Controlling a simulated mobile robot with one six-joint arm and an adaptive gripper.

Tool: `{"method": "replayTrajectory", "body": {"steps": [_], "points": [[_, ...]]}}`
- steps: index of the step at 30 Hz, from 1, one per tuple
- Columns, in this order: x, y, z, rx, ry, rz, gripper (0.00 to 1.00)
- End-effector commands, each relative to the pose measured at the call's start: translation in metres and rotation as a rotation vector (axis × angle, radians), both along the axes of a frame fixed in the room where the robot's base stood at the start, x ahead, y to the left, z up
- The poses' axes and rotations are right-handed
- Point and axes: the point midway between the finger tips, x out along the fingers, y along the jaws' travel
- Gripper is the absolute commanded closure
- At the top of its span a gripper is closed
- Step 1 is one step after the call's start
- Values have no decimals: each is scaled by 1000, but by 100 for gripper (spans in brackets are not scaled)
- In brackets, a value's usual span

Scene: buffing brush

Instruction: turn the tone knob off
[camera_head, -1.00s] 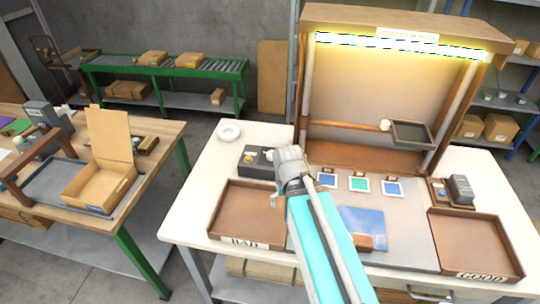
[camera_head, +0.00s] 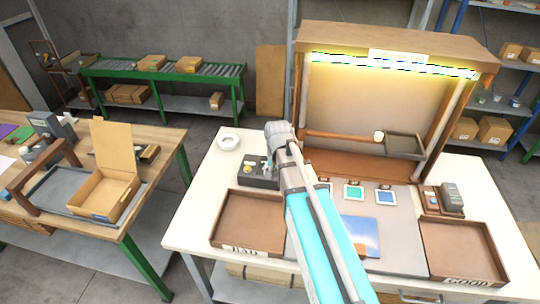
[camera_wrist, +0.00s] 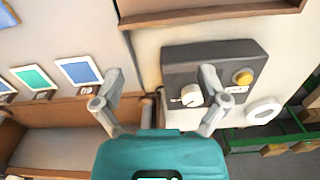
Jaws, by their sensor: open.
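A dark control box (camera_head: 253,178) stands on the white table, left of my arm in the head view. In the wrist view the box (camera_wrist: 205,58) carries a white knob (camera_wrist: 191,96) with a pale label beside it, and a yellow button (camera_wrist: 243,77). I take the white knob for the tone knob; its label is too small to read. My gripper (camera_wrist: 160,78) is open and empty. Its right finger overlaps the box in the picture, just right of the knob; the left finger is off the box to the left. I cannot tell whether the finger touches the knob.
A white ring (camera_head: 228,141) lies behind the box. The BAD tray (camera_head: 222,238) is in front of it, and the GOOD tray (camera_head: 488,268) is at the right. Colour cards (camera_head: 354,193) lie on the grey mat. A lit wooden booth (camera_head: 345,157) stands behind.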

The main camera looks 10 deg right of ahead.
Motion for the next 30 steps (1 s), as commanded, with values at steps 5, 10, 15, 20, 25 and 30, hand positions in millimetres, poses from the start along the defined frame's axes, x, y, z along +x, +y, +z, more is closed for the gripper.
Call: {"method": "replayTrajectory", "body": {"steps": [5,10,15,20,25,30], "points": [[60,-1,42,0,0,-227,7],[101,-2,66,0,0,-419,7],[123,-3,78,1,-1,-537,7],[128,-3,79,1,-1,-575,7],[127,-3,78,1,-1,-577,7],[127,-3,78,1,-1,-575,7]]}}
